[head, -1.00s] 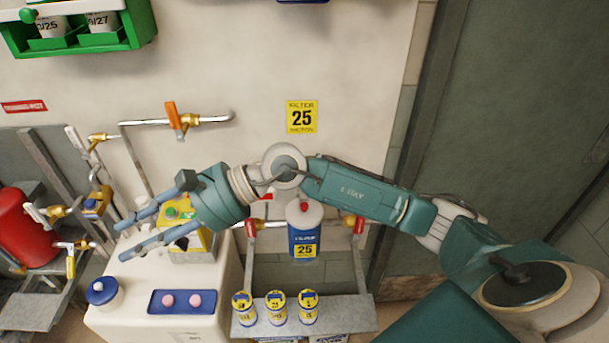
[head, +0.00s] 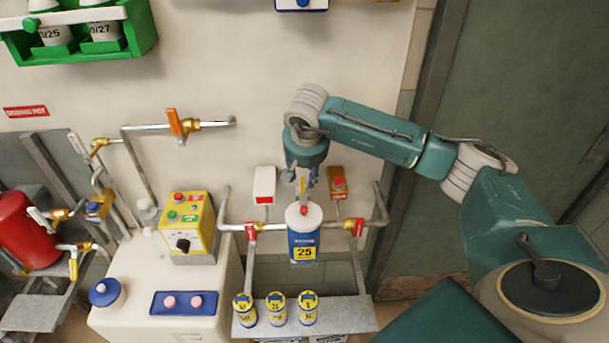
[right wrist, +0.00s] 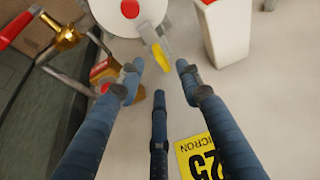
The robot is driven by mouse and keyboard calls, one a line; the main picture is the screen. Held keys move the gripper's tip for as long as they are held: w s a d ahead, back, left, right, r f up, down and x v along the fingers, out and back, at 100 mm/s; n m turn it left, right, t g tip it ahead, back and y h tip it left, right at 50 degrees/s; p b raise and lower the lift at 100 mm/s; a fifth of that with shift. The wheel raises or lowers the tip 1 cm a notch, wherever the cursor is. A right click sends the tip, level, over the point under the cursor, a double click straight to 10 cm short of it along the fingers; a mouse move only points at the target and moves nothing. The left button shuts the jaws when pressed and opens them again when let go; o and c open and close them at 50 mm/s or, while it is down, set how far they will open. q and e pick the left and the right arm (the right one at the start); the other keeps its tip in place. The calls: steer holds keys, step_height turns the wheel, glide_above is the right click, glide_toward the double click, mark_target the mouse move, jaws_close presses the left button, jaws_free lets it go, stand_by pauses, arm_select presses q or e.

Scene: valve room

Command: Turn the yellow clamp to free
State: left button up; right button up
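The yellow clamp (head: 303,187) shows as a small upright piece just above the blue and white filter canister (head: 305,228). In the right wrist view the clamp (right wrist: 160,60) is a yellow lever tip by a grey bracket, beside the canister's white top with its red button (right wrist: 130,8). My right gripper (head: 302,178) points down above the canister, close to the clamp. In the right wrist view its three blue fingers (right wrist: 160,80) are spread and hold nothing. The clamp lies just beyond the fingertips, and I see no contact. My left gripper is out of view.
Pipes with red-handled valves (head: 251,230) flank the canister on both sides. A white box (head: 264,185) and a brown box with a red button (head: 337,182) sit on the wall nearby. Several small canisters (head: 277,309) stand on the shelf below. A yellow control box (head: 187,228) is left.

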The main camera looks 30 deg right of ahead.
mark_target(303, 190)
steer(key=shift+p+x, duration=0.4)
steer(key=shift+x, duration=1.6)
jaws_close()
